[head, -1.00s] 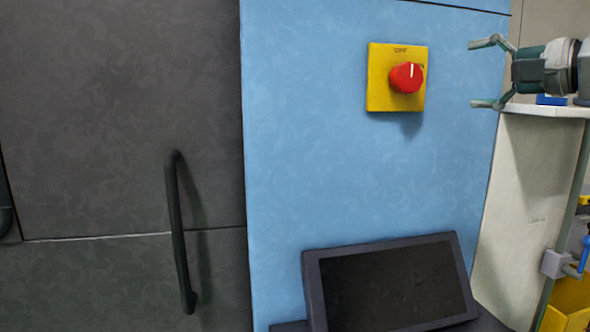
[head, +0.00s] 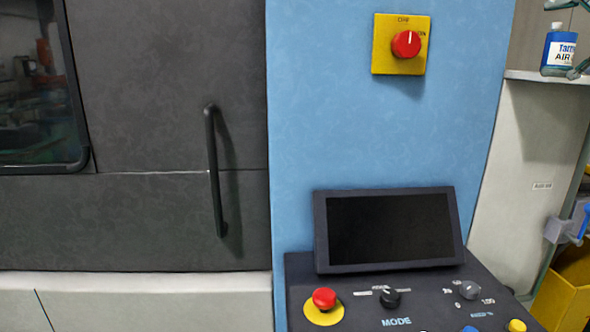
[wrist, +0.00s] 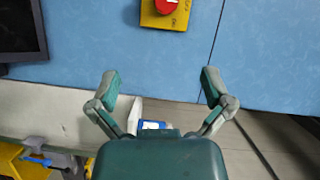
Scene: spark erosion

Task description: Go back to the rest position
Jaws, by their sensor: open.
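My gripper (wrist: 160,88) shows in the wrist view with its two fingers spread wide and nothing between them. Ahead of it is the blue machine panel (wrist: 150,60). In the head view only a small part of my gripper shows at the right edge, near a blue and white bottle (head: 559,50). The yellow switch plate (head: 385,62) with its red knob (head: 406,44) is on the blue panel, apart from my gripper. It also shows at the top of the wrist view (wrist: 152,21).
A dark monitor (head: 390,229) stands above a control console (head: 300,290) with a red button (head: 324,298). A dark door with a black handle (head: 215,170) is at left. A shelf (head: 535,77) and a yellow bin (head: 565,290) are at right.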

